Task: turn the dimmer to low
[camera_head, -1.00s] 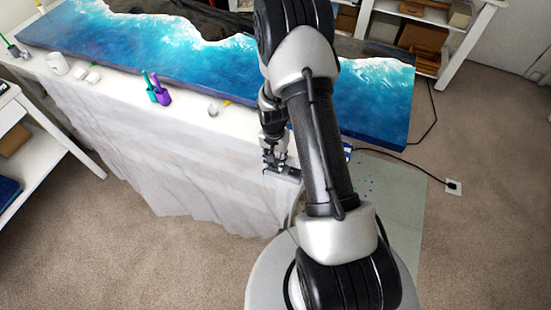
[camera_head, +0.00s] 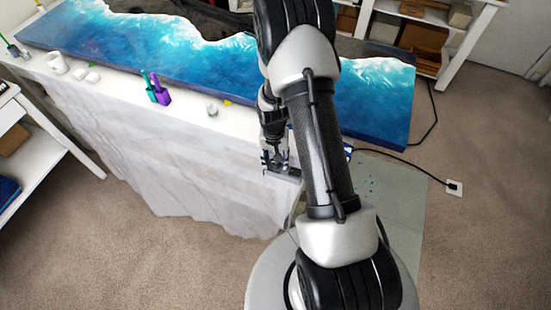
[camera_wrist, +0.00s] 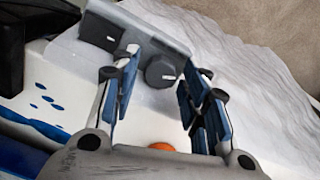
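The dimmer is a round dark grey knob (camera_wrist: 164,71) on a grey panel (camera_wrist: 137,27) in the wrist view. The knob carries a small light mark. My gripper (camera_wrist: 158,84) is open, with one blue-padded finger on each side of the knob's near side. Whether either finger touches the knob I cannot tell. In the head view my gripper (camera_head: 281,166) is at the front side of the covered table, and my arm hides much of that area. The dimmer cannot be made out there.
A dark square switch (camera_wrist: 102,32) sits left of the knob on the panel. An orange round thing (camera_wrist: 162,147) shows between the finger bases. The white draped table (camera_head: 150,165) carries a blue wave-patterned slab (camera_head: 150,45) and purple and teal items (camera_head: 161,95).

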